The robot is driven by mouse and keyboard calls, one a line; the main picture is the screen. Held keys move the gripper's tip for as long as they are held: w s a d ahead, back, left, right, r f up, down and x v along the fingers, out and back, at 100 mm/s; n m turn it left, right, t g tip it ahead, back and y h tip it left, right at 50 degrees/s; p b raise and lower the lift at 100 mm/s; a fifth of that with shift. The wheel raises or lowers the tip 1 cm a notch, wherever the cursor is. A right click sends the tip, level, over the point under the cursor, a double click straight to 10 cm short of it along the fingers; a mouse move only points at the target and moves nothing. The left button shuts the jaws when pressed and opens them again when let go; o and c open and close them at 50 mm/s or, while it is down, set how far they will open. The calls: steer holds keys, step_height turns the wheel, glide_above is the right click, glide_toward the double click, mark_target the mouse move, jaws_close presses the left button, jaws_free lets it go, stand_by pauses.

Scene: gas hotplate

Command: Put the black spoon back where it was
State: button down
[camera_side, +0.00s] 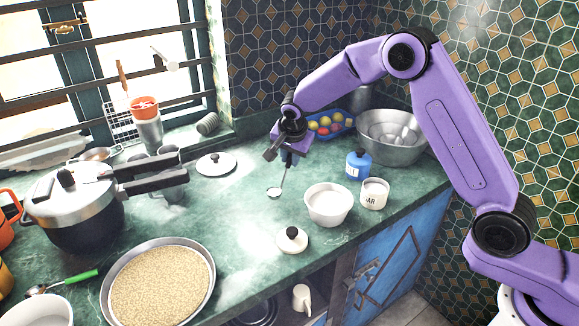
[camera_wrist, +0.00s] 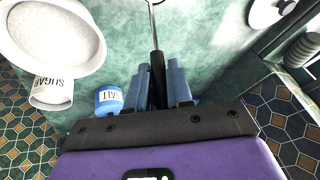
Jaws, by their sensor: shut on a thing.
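The black spoon (camera_side: 281,182) hangs from my gripper (camera_side: 289,160), its black handle up and its metal bowl (camera_side: 273,192) down, near or just above the green counter. In the wrist view my gripper (camera_wrist: 165,88) is shut on the black handle (camera_wrist: 157,68), with blue fingers beside it. The spoon's thin metal shaft runs up out of the top of that view, so its bowl is hidden there. I cannot tell whether the spoon touches the counter.
A white bowl (camera_side: 328,206) of white grains, a sugar jar (camera_side: 374,194) and a blue salt jar (camera_side: 357,165) stand right of the spoon. A lid (camera_side: 292,240) lies in front, another (camera_side: 216,164) at left. A metal bowl (camera_side: 392,150) stands behind. Counter around the spoon is clear.

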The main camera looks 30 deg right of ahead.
mark_target(290, 161)
steer(key=shift+w+f, duration=0.25)
steer(key=shift+f, duration=1.65)
steer(key=c, duration=1)
jaws_free()
steer(key=v, duration=1.2)
steer(key=shift+s+a, duration=0.1)
steer(key=shift+s, duration=0.05)
